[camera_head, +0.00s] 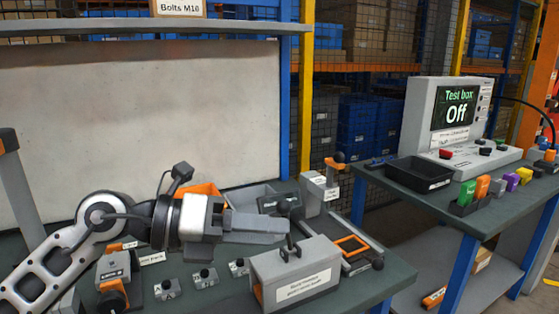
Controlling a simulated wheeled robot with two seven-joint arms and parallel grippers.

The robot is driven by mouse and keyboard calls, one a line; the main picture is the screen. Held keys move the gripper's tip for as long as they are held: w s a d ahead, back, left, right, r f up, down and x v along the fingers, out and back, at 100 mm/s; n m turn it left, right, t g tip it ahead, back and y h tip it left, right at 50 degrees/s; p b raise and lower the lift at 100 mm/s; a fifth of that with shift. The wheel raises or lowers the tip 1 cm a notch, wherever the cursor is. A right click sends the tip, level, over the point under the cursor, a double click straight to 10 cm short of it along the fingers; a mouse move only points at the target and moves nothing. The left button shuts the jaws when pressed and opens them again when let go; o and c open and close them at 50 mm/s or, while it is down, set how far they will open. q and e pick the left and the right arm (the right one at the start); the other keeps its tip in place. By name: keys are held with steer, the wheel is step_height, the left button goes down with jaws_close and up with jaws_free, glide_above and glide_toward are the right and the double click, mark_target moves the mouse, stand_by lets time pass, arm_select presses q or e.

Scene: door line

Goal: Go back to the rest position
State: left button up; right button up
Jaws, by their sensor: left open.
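My left gripper (262,228) comes in from the left on a white and black arm. Its fingers point right, above the workbench (215,291). It is open, and I see nothing held in it. The fingertips are near a black-handled clamp part and above a grey labelled box (296,273); I cannot tell whether they touch anything. My right gripper is not in view.
Small labelled fixtures (205,279) stand below my arm. An orange-framed slide (351,246) lies right of the grey box. The side table (480,215) at right carries a test box reading Off (443,118), a black tray (418,174) and several coloured blocks. A panel (130,130) stands behind.

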arm_select(q)
steer(key=w+a+r+n+t+y, duration=0.15)
steer(key=a+n+t, duration=0.25)
steer(key=n+t, duration=0.6)
steer(key=a+r+n+t, duration=0.3)
steer(key=n+t, duration=0.4)
steer(key=n, duration=0.4)
steer(key=a+f+n+g+y, duration=0.1)
steer(key=a+f+n+y, duration=0.4)
steer(key=f+n+y, duration=0.25)
steer(key=a+f+n+g+y, duration=0.2)
steer(key=a+f+n+y, duration=0.3)
steer(key=f+n+y, duration=0.25)
steer(key=s+f+n+g+h, duration=0.2)
steer(key=s+f+n+g, duration=0.2)
steer(key=s+f+g, duration=1.3)
steer(key=w+d+f+t+h+b, duration=0.1)
steer(key=d+f+t+h+b, duration=0.2)
steer(key=d+f+t, duration=0.3)
step_height(320, 180, down, 5)
steer(key=t+b, duration=0.1)
steer(key=t, duration=0.3)
steer(key=shift+t, duration=0.4)
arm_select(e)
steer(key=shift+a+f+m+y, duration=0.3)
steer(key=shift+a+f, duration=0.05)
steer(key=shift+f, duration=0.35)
